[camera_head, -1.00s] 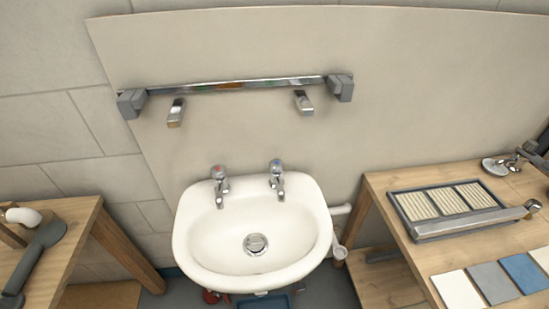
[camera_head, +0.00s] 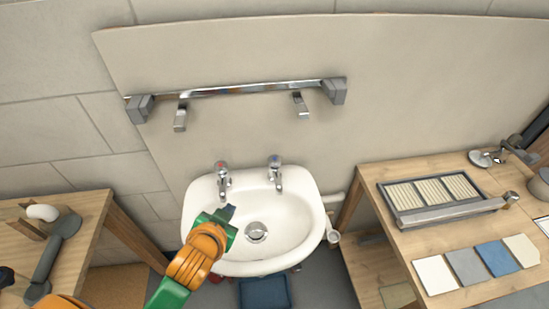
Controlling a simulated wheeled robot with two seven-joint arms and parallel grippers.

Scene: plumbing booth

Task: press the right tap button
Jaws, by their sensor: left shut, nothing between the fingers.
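The right tap (camera_head: 275,170) stands on the back rim of the white sink (camera_head: 300,243), chrome with a blue-marked button on top. The left tap (camera_head: 222,176) beside it has a red mark. My left gripper (camera_head: 230,211) is shut and empty. It hangs over the left front part of the basin, in front of and to the left of the right tap, apart from both taps. Its orange and green arm comes in from the bottom left. My right gripper is not in view.
A chrome rail (camera_head: 240,89) with grey end blocks is fixed to the panel above the sink. A wooden table (camera_head: 465,278) at right holds a framed tray (camera_head: 440,213) and flat sample tiles. Another wooden table (camera_head: 86,234) stands at left. The space above the taps is clear.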

